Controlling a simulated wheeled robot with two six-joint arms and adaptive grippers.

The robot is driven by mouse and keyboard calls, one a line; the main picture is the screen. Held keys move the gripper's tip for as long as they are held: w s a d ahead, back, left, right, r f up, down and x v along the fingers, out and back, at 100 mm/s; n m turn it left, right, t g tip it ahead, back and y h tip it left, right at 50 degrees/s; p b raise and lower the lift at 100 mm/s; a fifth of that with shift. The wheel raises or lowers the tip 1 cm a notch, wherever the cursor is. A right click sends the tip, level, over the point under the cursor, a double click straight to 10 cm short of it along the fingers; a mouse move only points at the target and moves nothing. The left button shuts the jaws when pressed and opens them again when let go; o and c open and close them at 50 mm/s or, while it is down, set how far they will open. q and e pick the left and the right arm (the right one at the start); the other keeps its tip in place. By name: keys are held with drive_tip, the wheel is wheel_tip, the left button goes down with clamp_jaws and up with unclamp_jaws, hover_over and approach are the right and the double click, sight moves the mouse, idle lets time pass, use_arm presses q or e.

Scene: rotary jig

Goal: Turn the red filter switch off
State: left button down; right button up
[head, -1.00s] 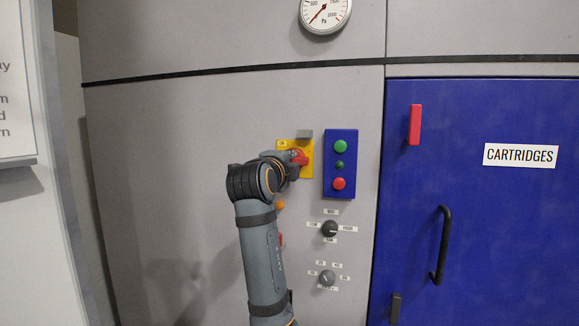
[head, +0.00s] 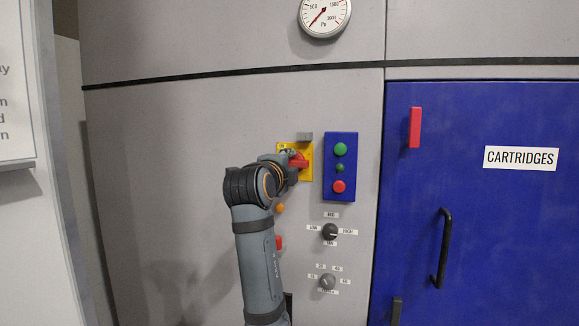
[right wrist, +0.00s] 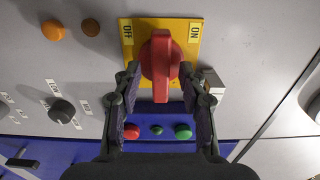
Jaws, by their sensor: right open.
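The red filter switch (right wrist: 160,65) is a rotary handle on a yellow plate (right wrist: 125,55) marked OFF at the left and ON at the right in the right wrist view. The handle stands upright in that picture, between the two labels. The switch also shows in the head view (head: 299,161), partly hidden by my right gripper (head: 291,162). In the right wrist view my right gripper (right wrist: 159,72) is open, with one finger on each side of the handle. I cannot tell whether either finger touches it. My left gripper is not in view.
A blue button box (head: 340,166) with green and red buttons is right of the switch. A small grey block (head: 304,136) is just above it. An orange lamp (head: 280,208) and two dials (head: 329,231) are below. A blue door (head: 480,220) stands at the right.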

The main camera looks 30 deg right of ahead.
drive_tip(key=v, duration=0.6)
drive_tip(key=shift+s+a, duration=0.25)
drive_tip(key=shift+s, duration=0.05)
